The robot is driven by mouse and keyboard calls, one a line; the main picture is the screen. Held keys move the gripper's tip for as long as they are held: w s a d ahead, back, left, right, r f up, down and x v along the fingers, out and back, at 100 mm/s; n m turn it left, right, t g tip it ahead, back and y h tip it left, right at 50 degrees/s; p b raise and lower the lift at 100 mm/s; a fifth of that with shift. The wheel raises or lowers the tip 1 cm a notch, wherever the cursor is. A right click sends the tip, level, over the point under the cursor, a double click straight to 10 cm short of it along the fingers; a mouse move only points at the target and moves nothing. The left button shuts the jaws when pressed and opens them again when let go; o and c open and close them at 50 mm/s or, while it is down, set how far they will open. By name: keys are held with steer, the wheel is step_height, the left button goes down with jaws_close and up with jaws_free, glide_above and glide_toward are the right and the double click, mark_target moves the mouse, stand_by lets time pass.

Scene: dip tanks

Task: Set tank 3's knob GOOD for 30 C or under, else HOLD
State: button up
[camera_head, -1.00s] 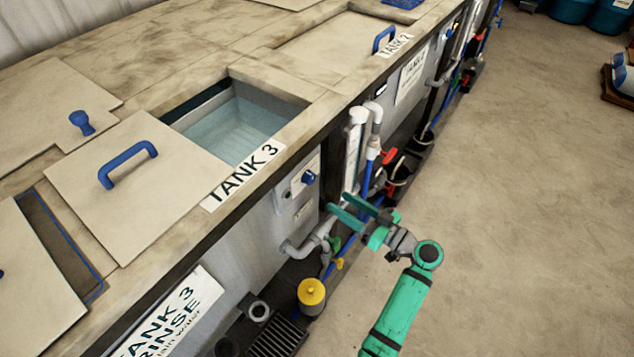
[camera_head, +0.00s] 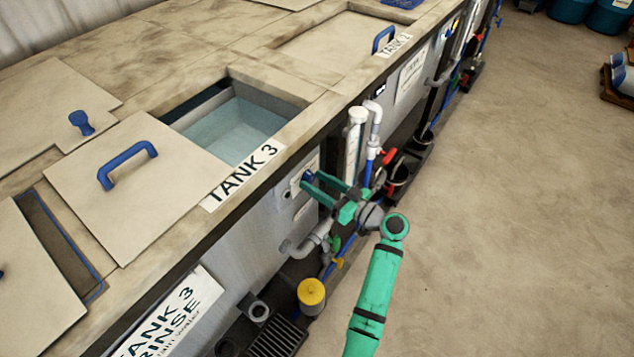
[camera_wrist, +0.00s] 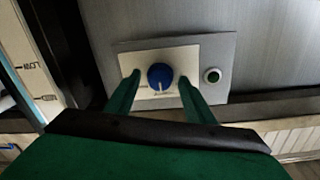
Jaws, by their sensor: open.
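The blue knob (camera_wrist: 160,77) sits on a pale plate (camera_wrist: 205,55) on tank 3's front, with a light pointer mark toward the bottom of the wrist view. Its labels are too small to read. My gripper (camera_wrist: 157,82) is open, its two green fingers on either side of the knob; I cannot tell whether they touch it. In the head view my gripper (camera_head: 311,184) reaches the panel below the TANK 3 label (camera_head: 241,176), and the knob (camera_head: 307,176) is partly hidden by the fingers. No temperature reading is legible.
Tank 3's open water (camera_head: 230,125) lies above the panel. A small round button or lamp (camera_wrist: 212,75) is beside the knob. Grey pipes (camera_head: 305,245), a yellow-capped part (camera_head: 311,293) and red valve handles (camera_head: 388,156) are near the arm.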

steer(key=shift+a, duration=0.1)
steer(key=c, duration=1.1)
steer(key=shift+o, duration=0.2)
steer(key=m, duration=0.5)
steer(key=shift+w+r+m, duration=0.1)
steer(key=shift+m, duration=0.3)
steer(key=m, duration=0.5)
steer(key=shift+m, duration=0.6)
